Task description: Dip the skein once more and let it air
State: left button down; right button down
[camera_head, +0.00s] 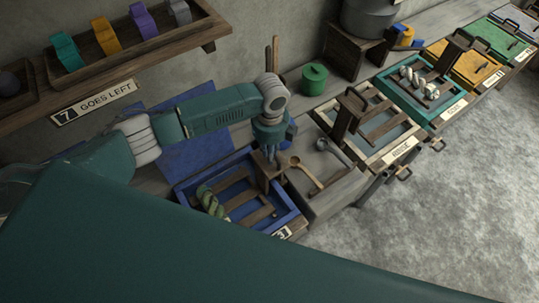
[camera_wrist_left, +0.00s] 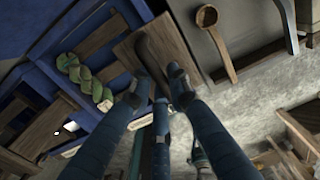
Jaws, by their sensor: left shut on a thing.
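The twisted green and cream skein (camera_head: 211,203) lies on a slatted wooden rack (camera_head: 238,200) within the blue vat (camera_head: 295,222). In the left wrist view the skein (camera_wrist_left: 85,78) rests across the slats, left of my fingers. My left gripper (camera_head: 271,157) is over the vat's far right part, shut on the dark handle (camera_wrist_left: 152,42) at the top of the rack's wooden upright (camera_head: 268,180). The fingers partly hide the handle. I cannot tell how deep the rack sits or whether liquid touches the skein. My right gripper is not in view.
A wooden spoon (camera_head: 306,171) and a grey ladle (camera_head: 335,150) lie on the grey bench right of the vat. Beyond stand a rinse vat (camera_head: 391,156), a teal vat (camera_head: 437,124) holding pale skeins, and a yellow lid (camera_head: 472,68). A shelf (camera_head: 130,58) overhangs at upper left.

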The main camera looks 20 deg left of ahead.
pick_arm(q)
jog(key=shift+w+d+r, duration=0.1)
jog(key=shift+w+r, duration=0.1)
jog(key=shift+r, duration=1.2)
jog(key=shift+w+d+r, duration=0.1)
jog(key=shift+w+r, duration=0.05)
jog(key=shift+r, duration=1.2)
jog(key=c, duration=1.5)
grip_release()
jog(key=o, duration=0.9)
jog(key=shift+f, duration=0.2)
jog(key=shift+o, duration=0.2)
jog(key=shift+s+a, duration=0.1)
jog(key=shift+s, duration=0.05)
jog(key=shift+r, duration=0.4)
notch_tip(320, 180, up, 6)
jog(key=shift+s, duration=0.1)
